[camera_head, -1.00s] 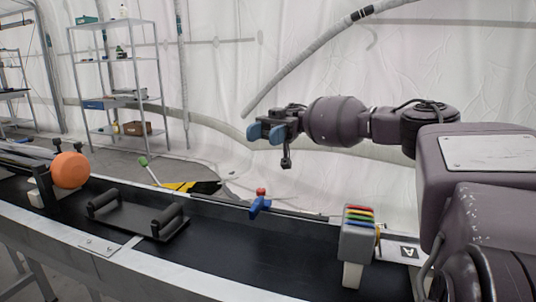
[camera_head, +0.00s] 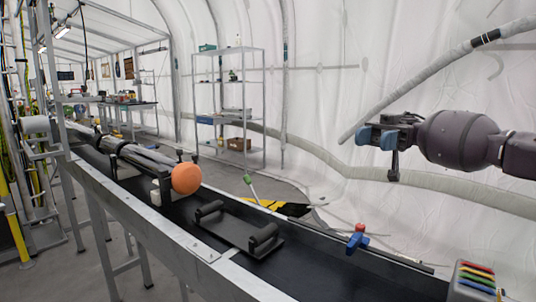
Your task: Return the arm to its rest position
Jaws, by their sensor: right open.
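My right arm comes in from the right edge, held level above the conveyor. My right gripper (camera_head: 374,137) has blue fingertips, is open and empty, and hangs in the air in front of the white tent wall, well clear of everything on the belt. My left gripper is not in view.
The black conveyor (camera_head: 320,262) runs across the front. On or beside it are an orange ball (camera_head: 186,178), a black two-handled plate (camera_head: 237,232), a blue and red valve (camera_head: 357,240) and a grey block with coloured strips (camera_head: 474,284). Shelves (camera_head: 229,110) stand behind.

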